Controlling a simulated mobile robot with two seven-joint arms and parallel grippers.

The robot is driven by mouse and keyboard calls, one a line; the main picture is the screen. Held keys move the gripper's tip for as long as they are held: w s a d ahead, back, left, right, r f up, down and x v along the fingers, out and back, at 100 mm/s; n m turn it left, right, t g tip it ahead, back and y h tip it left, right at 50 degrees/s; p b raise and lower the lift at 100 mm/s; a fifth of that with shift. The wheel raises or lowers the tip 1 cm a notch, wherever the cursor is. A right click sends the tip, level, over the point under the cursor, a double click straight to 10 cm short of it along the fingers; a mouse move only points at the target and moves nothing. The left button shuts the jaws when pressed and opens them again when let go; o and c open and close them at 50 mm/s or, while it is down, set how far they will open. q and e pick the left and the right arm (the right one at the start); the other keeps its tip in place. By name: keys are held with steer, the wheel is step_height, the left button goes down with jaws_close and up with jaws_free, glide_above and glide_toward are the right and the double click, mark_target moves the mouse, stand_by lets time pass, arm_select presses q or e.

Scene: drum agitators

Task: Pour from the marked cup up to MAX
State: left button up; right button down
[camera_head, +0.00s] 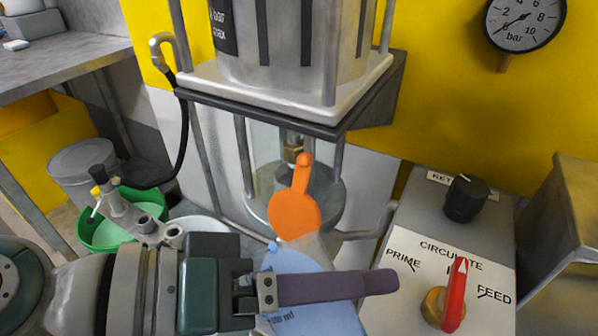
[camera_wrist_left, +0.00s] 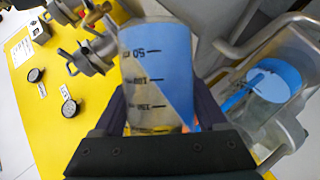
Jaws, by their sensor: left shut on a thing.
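The marked cup is clear with black graduation marks and holds blue liquid. It shows in the wrist view (camera_wrist_left: 155,75) and, partly hidden by a finger, at the bottom of the head view (camera_head: 300,318). My left gripper (camera_head: 330,287) is shut on the cup, with its dark fingers on both sides of it. In the wrist view the liquid's edge runs diagonally across the marks, so the cup is tilted. A clear vessel with a blue disc (camera_wrist_left: 272,80) stands to the right there. I see no MAX mark. My right gripper is not in view.
An orange paddle-shaped piece (camera_head: 295,213) is just beyond the cup. Behind it is a steel hopper on a frame (camera_head: 290,85). A control box with a red lever (camera_head: 455,295) and black knob (camera_head: 466,198) stands right. A green tub (camera_head: 100,235) is at left.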

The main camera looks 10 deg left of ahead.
arm_select(q)
steer(key=shift+r, duration=0.25)
stand_by(1.2)
steer(key=shift+f+n+h, duration=0.2)
steer(key=shift+n+h, duration=0.1)
steer(key=shift+n, duration=0.3)
stand_by(1.0)
